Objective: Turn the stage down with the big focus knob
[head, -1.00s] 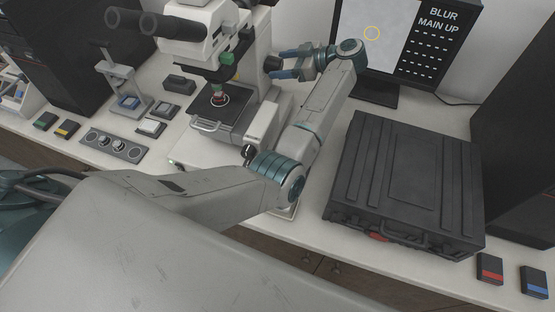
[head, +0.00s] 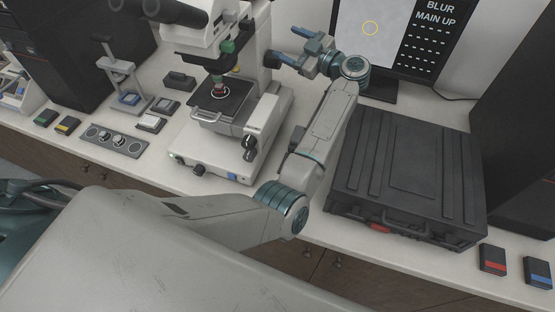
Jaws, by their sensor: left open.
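The white microscope (head: 262,110) stands left of centre on the bench. Its dark stage (head: 222,100) sits under the objective (head: 217,86). Black focus knobs (head: 249,143) show low on the right side of its body; which part is the big one is hard to tell at this size. My left gripper (head: 290,47) is open and empty, with its blue fingers pointing left beside the upper body of the microscope. It is above and behind the knobs, apart from them. My right gripper is not in view.
The monitor (head: 435,50) reads "BLUR MAIN UP" and shows a yellow circle. A closed black case (head: 410,170) fills the bench right of my left arm. A knob panel (head: 113,140) and small boxes lie left of the microscope. Red and blue-striped boxes (head: 492,259) lie front right.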

